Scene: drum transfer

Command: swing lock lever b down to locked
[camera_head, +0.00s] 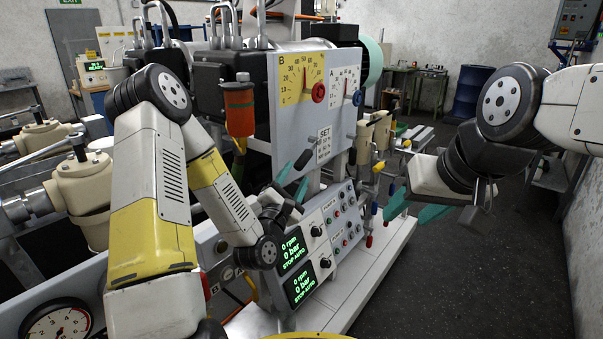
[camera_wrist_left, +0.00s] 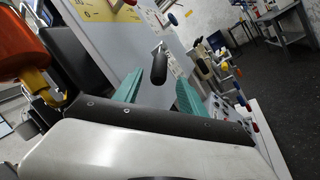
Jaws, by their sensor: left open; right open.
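A lever with a black grip (camera_head: 303,159) sticks out from the lower part of the grey dial panel, left of the SET plate; I take it for lock lever b, though no label on it is readable. In the left wrist view the black grip (camera_wrist_left: 159,66) hangs down between and just beyond the teal fingertips, with no clear contact. My left gripper (camera_head: 293,180) is open and empty, just below the grip; its fingers also show in the left wrist view (camera_wrist_left: 160,82). My right gripper (camera_head: 414,206) is open and empty, out to the right over the floor.
The dial panel (camera_head: 288,118) carries yellow scale B with a red knob (camera_head: 318,93) and white scale A with a blue knob (camera_head: 357,98). An orange cylinder (camera_head: 239,110) hangs left of it. The control box (camera_head: 318,238) lies below the left gripper. Floor at right is clear.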

